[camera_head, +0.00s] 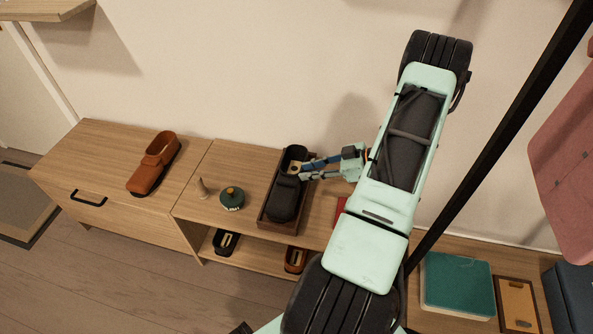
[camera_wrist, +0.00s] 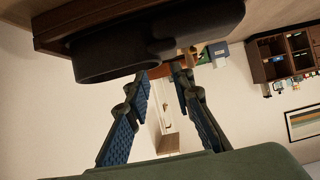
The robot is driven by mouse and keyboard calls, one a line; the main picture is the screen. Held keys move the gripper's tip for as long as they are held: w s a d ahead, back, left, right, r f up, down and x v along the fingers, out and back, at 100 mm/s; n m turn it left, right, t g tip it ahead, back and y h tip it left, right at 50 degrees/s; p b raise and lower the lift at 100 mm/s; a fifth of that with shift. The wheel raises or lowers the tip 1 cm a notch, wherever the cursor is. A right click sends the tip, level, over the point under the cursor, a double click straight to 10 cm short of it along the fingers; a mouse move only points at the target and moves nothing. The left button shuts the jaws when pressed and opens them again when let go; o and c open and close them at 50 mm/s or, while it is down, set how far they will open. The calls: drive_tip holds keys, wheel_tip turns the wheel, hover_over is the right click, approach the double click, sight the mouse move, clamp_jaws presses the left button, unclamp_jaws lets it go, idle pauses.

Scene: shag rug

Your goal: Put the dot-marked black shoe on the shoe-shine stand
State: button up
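A black shoe (camera_head: 284,198) lies in a dark wooden tray (camera_head: 264,221) on the bench, its opening toward the wall. It fills the top of the wrist view (camera_wrist: 105,60), close beyond my fingertips. I cannot make out a dot on it. My gripper (camera_head: 304,170) reaches in from the right, fingertips at the shoe's opening. In the wrist view its blue-padded fingers (camera_wrist: 160,75) are apart with a gap between the tips; whether they touch the shoe is unclear. A second black shoe (camera_head: 226,242) is on the lower shelf. I cannot identify a shoe-shine stand with certainty.
A brown shoe (camera_head: 154,163) stands on the bench's left part. Another brown shoe (camera_head: 296,260) is on the lower shelf. A teal box (camera_head: 457,284) lies right of my arm.

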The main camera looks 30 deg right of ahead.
drive_tip(key=v, duration=0.6)
drive_tip(key=shift+p, duration=0.35)
